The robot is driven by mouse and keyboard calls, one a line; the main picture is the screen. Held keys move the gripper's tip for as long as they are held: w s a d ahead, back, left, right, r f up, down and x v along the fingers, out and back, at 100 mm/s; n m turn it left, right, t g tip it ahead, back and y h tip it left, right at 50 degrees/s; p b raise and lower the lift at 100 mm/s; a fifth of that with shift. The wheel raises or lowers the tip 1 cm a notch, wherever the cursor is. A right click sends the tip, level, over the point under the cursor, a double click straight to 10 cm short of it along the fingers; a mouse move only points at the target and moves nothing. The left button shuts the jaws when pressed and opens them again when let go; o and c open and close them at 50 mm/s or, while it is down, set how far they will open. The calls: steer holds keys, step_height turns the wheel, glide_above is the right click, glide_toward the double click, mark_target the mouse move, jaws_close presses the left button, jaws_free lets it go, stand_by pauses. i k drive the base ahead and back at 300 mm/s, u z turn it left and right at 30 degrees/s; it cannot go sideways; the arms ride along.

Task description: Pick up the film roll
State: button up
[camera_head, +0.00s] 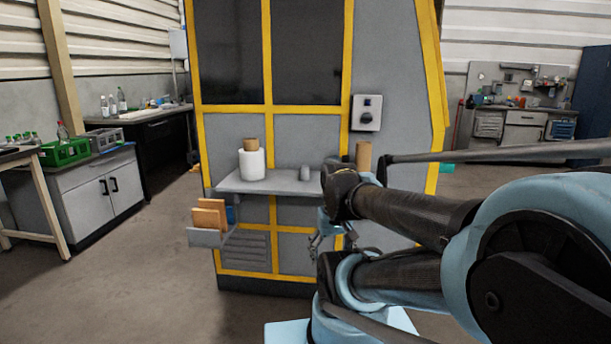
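The film roll (252,164), a white roll with a brown core sticking out of its top, stands upright on the left part of a grey shelf (280,186). The shelf is on the front of a grey and yellow machine (222,136). My gripper (331,246) hangs below the shelf level, to the right of the roll and apart from it. Its fingers look spread, with nothing seen between them. My arm hides the right end of the shelf and part of the gripper.
A brown tube (363,154) rises behind my arm. A lower-left tray (205,238) holds brown boards (211,214). Floor (130,285) at the left is clear.

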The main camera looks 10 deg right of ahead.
mark_target(251, 155)
steer(key=u, duration=1.8)
steer(key=k, duration=0.7)
steer(key=z, duration=1.2)
steer(key=i, duration=0.9)
steer(key=u, duration=0.05)
